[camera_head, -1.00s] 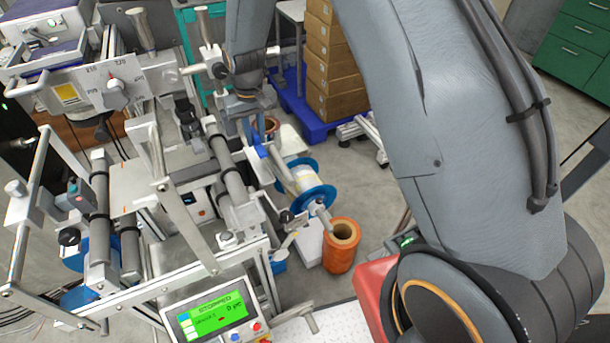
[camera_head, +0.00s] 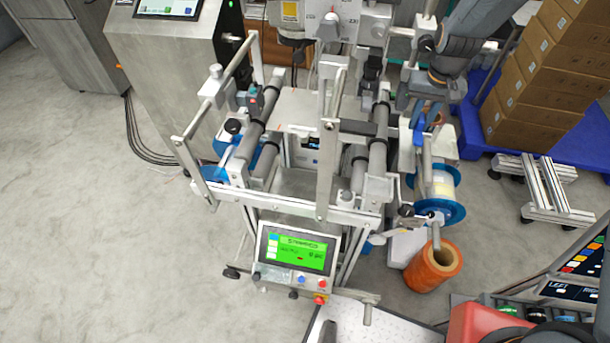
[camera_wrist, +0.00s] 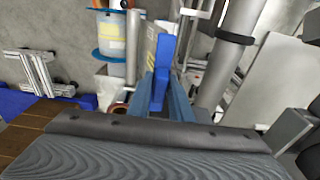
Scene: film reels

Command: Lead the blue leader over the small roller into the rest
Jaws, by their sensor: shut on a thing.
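My gripper (camera_head: 428,108) hangs at the upper right of the machine in the head view. It is shut on the blue leader (camera_wrist: 163,65), which stands up between the fingertips in the wrist view. The leader's blue end (camera_head: 432,115) also shows in the head view, above the spool with blue flanges (camera_head: 440,190). The fingers (camera_wrist: 165,98) hide its lower part. Dark grey rollers (camera_head: 377,150) stand left of my gripper; a long roller (camera_wrist: 228,60) is right of the leader in the wrist view. I cannot tell which part is the small roller or the rest.
An orange roll (camera_head: 433,268) stands on the floor below the spool. Boxes (camera_head: 540,80) on a blue pallet (camera_head: 585,150) and an aluminium frame (camera_head: 545,185) are at the right. A green-screened control panel (camera_head: 297,255) is at the machine's front. Floor at the left is open.

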